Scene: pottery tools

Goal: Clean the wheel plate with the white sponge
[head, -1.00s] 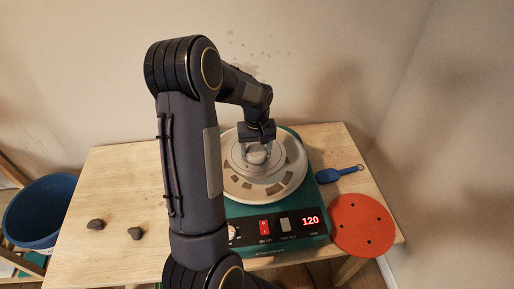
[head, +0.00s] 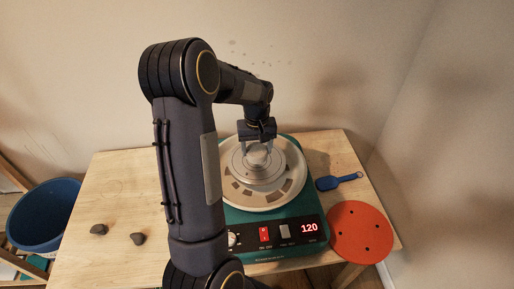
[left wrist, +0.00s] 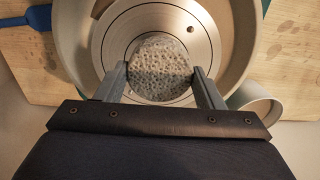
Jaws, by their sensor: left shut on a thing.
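The wheel plate (head: 240,163) is a round grey metal disc inside a pale splash pan (head: 262,200) on a green pottery wheel (head: 296,222). Brown smears show around the pan, and the plate also shows in the left wrist view (left wrist: 118,38). My left gripper (head: 258,148) is over the plate, pointing down. It is shut on the white sponge (left wrist: 160,70), a pale porous round piece between the two fingers. The sponge is over the plate; I cannot tell whether it touches. My right gripper is not in view.
The wheel's panel (head: 287,234) has a red switch and a display reading 120. A red disc (head: 361,232) and a blue tool (head: 340,181) lie at right. Two dark lumps (head: 98,229) (head: 138,238) lie at left on the wooden table (head: 110,181). A blue bucket (head: 43,216) stands beside it.

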